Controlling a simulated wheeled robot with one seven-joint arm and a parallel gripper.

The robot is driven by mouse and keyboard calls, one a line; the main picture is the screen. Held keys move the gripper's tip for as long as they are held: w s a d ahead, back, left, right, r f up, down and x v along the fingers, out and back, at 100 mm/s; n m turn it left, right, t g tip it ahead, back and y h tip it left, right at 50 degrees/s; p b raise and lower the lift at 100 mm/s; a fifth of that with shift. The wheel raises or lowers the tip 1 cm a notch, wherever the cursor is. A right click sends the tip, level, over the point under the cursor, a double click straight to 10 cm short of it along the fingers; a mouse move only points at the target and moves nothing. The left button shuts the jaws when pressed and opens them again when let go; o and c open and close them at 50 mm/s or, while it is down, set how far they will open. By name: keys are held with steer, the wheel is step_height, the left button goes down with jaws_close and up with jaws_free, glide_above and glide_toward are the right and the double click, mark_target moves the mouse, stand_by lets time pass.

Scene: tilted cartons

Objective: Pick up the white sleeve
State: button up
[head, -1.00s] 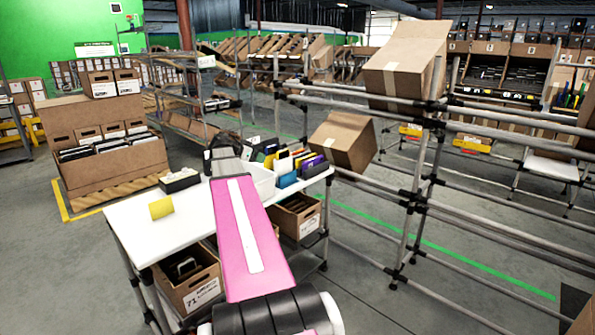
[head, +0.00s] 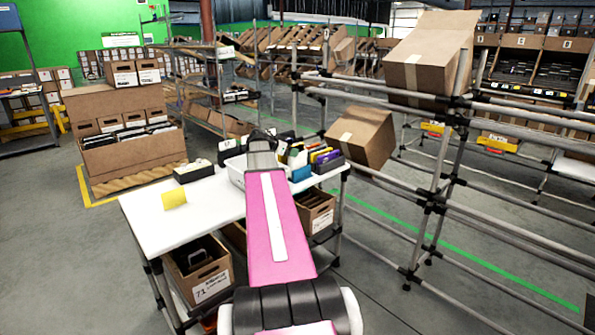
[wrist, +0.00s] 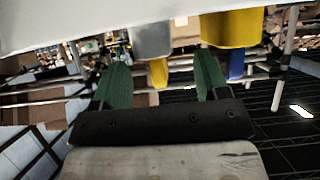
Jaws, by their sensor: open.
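I cannot single out the white sleeve with certainty. In the wrist view a grey item (wrist: 152,38) and a yellow item (wrist: 229,27) show near the fingers.
A yellow item (head: 174,199) and a black box with white cards (head: 194,171) are on the table's left part. Cartons stand on the shelf below. A tilted carton (head: 360,138) and pipe racking (head: 440,180) stand to the right. The table's front is clear.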

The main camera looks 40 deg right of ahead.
mark_target(297, 164)
steer(key=x, duration=0.3)
steer(key=shift+s+d+f, duration=0.1)
steer(key=shift+d, duration=0.35)
steer(key=c, duration=1.2)
steer(key=shift+c, duration=0.2)
